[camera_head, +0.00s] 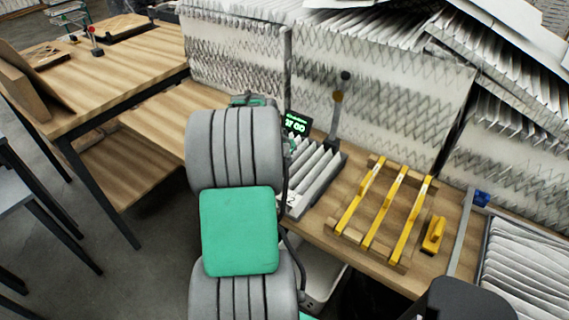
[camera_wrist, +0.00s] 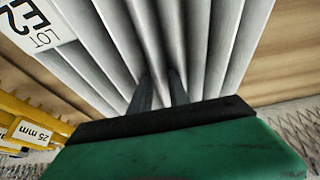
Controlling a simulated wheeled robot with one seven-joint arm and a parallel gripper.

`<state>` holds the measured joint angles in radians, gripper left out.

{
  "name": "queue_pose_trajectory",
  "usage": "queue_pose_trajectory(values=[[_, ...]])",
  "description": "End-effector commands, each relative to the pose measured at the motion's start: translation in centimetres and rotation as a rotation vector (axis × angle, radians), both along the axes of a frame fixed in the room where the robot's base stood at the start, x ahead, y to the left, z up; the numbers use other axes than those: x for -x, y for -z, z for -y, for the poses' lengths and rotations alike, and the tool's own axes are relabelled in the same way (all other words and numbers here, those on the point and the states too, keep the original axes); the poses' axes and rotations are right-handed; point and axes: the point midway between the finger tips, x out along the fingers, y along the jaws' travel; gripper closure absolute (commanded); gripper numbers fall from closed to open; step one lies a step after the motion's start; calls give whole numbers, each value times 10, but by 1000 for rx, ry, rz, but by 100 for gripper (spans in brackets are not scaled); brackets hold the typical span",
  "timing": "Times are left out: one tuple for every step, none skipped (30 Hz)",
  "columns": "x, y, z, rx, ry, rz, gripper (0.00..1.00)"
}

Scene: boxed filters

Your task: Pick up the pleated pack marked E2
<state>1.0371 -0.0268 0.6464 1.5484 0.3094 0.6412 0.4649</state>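The pleated pack marked E2 (camera_head: 318,176) is light grey with deep folds. It lies on the bench in the head view, partly hidden by my arm. In the wrist view the pack (camera_wrist: 215,50) fills the middle, and its white label (camera_wrist: 35,22) reads "E2" and "LOT" at top left. My gripper (camera_wrist: 162,80) is at the pack, its two dark fingers close together among the folds. The fingertips are lost in shadow, and I cannot tell whether they grip a fold. In the head view the fingers are hidden behind my arm.
A wooden rack with yellow bars (camera_head: 385,213) stands right of the pack. A yellow block (camera_head: 434,235) lies beside it. A lit green display (camera_head: 297,123) and a lever (camera_head: 335,105) are behind the pack. Tall filter stacks (camera_head: 375,85) line the back. Another pleated filter (camera_head: 525,265) is far right.

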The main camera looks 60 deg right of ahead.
Motion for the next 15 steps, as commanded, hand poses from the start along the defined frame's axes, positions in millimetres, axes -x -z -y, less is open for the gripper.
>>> queue_pose_trajectory(values=[[0, 0, 0, 0, 0, 0, 78], [0, 0, 0, 0, -1, 0, 80], [0, 0, 0, 0, -1, 0, 83], [0, 0, 0, 0, -1, 0, 86], [0, 0, 0, 0, -1, 0, 88], [0, 0, 0, 0, -1, 0, 91], [0, 0, 0, 0, -1, 0, 94], [0, 0, 0, 0, -1, 0, 96], [0, 0, 0, 0, -1, 0, 99], [0, 0, 0, 0, -1, 0, 100], [0, 0, 0, 0, -1, 0, 100], [0, 0, 0, 0, -1, 0, 100], [0, 0, 0, 0, -1, 0, 100], [0, 0, 0, 0, -1, 0, 100], [0, 0, -1, 0, -1, 0, 100]])
